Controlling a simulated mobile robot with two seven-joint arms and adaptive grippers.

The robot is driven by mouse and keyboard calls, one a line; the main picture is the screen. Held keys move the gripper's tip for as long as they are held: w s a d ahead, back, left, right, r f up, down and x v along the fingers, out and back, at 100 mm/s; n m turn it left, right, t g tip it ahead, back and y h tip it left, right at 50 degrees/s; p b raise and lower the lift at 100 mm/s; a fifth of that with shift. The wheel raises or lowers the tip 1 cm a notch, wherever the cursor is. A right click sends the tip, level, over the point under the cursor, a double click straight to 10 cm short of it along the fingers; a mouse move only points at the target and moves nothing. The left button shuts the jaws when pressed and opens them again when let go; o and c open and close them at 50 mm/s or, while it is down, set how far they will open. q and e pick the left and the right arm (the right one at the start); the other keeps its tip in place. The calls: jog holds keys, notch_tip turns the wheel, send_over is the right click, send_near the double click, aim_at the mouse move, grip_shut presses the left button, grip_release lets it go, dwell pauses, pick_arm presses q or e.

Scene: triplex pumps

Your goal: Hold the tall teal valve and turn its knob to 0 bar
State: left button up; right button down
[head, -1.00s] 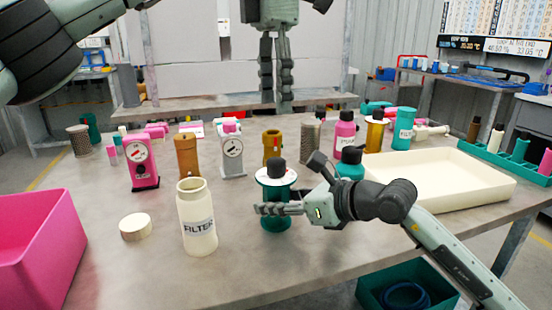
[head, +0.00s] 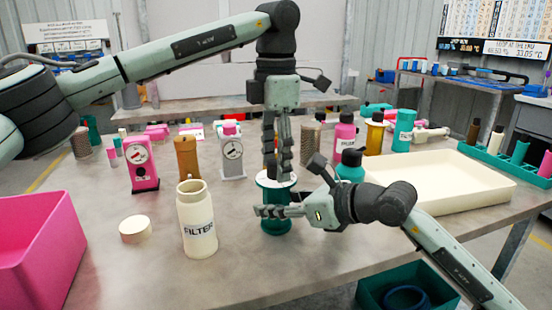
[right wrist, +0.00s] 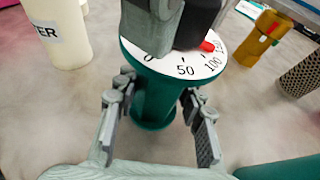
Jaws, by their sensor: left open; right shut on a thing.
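The tall teal valve (head: 277,225) stands upright at the middle of the table. My right gripper (head: 268,211) is shut on its body below the dial. In the right wrist view the valve body (right wrist: 152,106) sits between the fingers. The white dial (right wrist: 160,65) shows 0, 50 and 100, with a red pointer (right wrist: 207,46) on the side of the 100. The black knob (right wrist: 198,22) is partly hidden by my left gripper. My left gripper (head: 279,173) is open, pointing down at the knob; whether it touches is unclear.
A white FILTER bottle (head: 197,225) stands left of the valve, its cream lid (head: 135,229) farther left. Pink (head: 141,168) and grey (head: 231,152) dial units stand behind. A pink bin (head: 35,250) is at left.

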pick_arm(q)
jog(key=c, duration=1.2)
jog(key=shift+o, duration=0.2)
jog(key=shift+m, duration=0.3)
jog(key=m, duration=0.4)
jog(key=shift+m, duration=0.3)
jog(key=m, duration=1)
jog(key=shift+m, duration=2.2)
